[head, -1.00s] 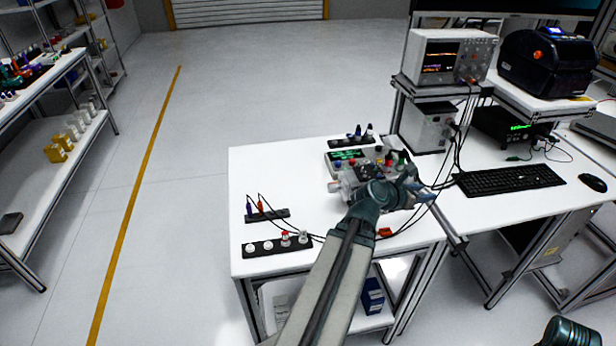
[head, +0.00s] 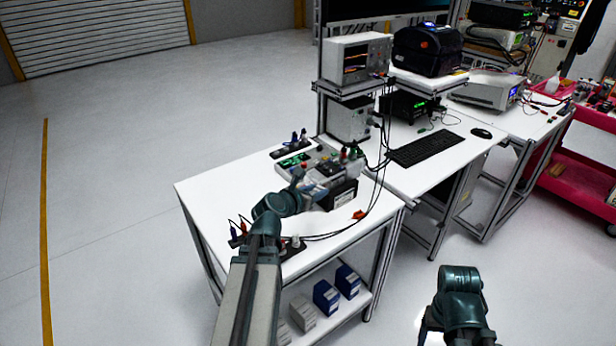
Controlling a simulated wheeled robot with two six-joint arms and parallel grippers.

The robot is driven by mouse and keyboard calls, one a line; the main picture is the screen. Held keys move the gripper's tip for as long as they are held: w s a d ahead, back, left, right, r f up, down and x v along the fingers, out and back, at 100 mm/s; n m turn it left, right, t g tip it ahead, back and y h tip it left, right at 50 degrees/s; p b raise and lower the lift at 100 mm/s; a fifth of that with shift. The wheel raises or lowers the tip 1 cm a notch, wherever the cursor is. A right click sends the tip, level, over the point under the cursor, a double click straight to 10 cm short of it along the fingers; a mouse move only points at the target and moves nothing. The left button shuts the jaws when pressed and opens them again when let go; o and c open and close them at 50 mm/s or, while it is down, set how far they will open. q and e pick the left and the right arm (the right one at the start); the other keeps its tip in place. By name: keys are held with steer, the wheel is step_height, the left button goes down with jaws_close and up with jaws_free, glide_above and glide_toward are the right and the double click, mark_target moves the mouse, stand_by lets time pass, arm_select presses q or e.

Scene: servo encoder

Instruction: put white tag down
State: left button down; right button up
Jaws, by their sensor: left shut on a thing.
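My left gripper (head: 312,190) is over the white workbench (head: 225,180), at the near side of a grey electronic device (head: 322,163). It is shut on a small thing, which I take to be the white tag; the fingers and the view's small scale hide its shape. I cannot tell whether it touches the device or the bench. My right arm's dark end (head: 458,295) shows at the bottom, away from the bench; its fingertips cannot be made out.
Dark connector plugs (head: 354,150) stand at the device's right. A dark strip with plugs (head: 292,245) lies partly behind my left arm. A keyboard (head: 425,148) is on the desk beyond.

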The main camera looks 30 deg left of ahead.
arm_select(q)
steer(key=w+d+r+p, duration=0.3)
steer(key=w+d+r, duration=0.1)
steer(key=w+d, duration=0.65)
steer(key=b, duration=0.1)
glide_above(319, 171)
steer(key=s+d, duration=0.1)
steer(key=s, duration=0.3)
steer(key=shift+s+d+f+n+y, duration=0.15)
steer(key=shift+f+n+y, duration=0.15)
steer(key=shift+f, duration=0.3)
steer(key=f+b, duration=0.2)
steer(key=a+f+b, duration=0.1)
steer(key=f+b, duration=0.1)
steer(key=shift+s+a, duration=0.1)
steer(key=shift+r, duration=0.2)
steer(key=shift+f, duration=0.1)
steer(key=shift+c, duration=2.3)
jaws_free()
